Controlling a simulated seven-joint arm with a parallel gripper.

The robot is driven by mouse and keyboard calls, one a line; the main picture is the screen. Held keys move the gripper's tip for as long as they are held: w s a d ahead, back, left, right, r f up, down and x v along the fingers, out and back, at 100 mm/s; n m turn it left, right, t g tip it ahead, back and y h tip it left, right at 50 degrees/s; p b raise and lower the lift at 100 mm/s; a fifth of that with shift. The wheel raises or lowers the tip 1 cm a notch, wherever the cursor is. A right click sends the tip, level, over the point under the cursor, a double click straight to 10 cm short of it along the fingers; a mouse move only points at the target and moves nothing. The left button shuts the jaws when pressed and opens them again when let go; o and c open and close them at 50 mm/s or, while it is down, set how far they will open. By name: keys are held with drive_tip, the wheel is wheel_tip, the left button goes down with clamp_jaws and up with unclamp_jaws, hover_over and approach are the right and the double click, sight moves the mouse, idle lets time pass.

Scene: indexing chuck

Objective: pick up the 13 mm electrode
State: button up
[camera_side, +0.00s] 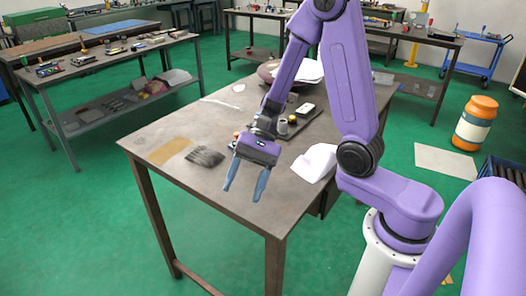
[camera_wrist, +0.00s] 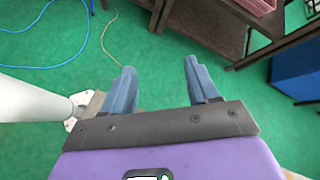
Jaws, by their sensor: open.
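My gripper (camera_side: 243,194) is open in the side view, with its two blue fingers apart and nothing between them. It hangs over the front part of the brown worktable (camera_side: 190,122). In the wrist view my gripper (camera_wrist: 159,68) also shows two spread fingers, with green floor behind them. I cannot pick out the 13 mm electrode in either view. A dark tray (camera_side: 311,117) behind my gripper holds small items, among them a grey cylinder (camera_side: 283,128) and a yellow-topped piece (camera_side: 292,119). My arm may hide part of this area.
A white crumpled sheet (camera_side: 315,163) lies right of my gripper. A tan sheet (camera_side: 168,151) and a dark ridged patch (camera_side: 205,156) lie on the table to its left. An orange-and-white drum (camera_side: 475,124) stands on the floor at right. The table's left middle is mostly clear.

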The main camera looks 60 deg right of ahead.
drive_tip(key=w+d+m+t+y, duration=0.2)
drive_tip(key=w+d+m+t, duration=0.2)
drive_tip(key=w+m+t, duration=0.3)
drive_tip(key=w+d+f+m+t+h, duration=0.1)
drive_tip(key=d+m+t+h, duration=0.1)
drive_tip(key=d+m, duration=0.2)
drive_tip(key=w+d+f+m+t+h, duration=0.1)
drive_tip(key=d+f+m+t+h, duration=0.1)
drive_tip(key=d+m, duration=0.3)
drive_tip(key=d+f+m+t+h, duration=0.2)
drive_tip(key=d+m+t+h, duration=0.2)
drive_tip(key=d+m, duration=0.1)
drive_tip(key=shift+w+d, duration=0.25)
drive_tip(key=shift+w, duration=0.15)
drive_tip(key=s+d+f+m+h, duration=0.1)
drive_tip(key=d+m+h, duration=0.1)
drive_tip(key=s+d+m+h, duration=0.1)
drive_tip(key=s+d+m, duration=0.1)
drive_tip(key=s+d+f+m+h, duration=0.1)
drive_tip(key=d+h, duration=0.1)
drive_tip(key=d, duration=0.1)
drive_tip(key=shift+s+f+m+t+h, duration=0.3)
drive_tip(key=shift+f+m, duration=0.05)
drive_tip(key=shift+m, duration=0.05)
drive_tip(key=shift+w+d+f, duration=0.1)
drive_tip(key=shift+w+f, duration=0.15)
drive_tip(key=shift+w, duration=0.1)
drive_tip(key=x, duration=0.6)
drive_tip(key=shift+w+f, duration=0.1)
drive_tip(key=shift+w, duration=0.15)
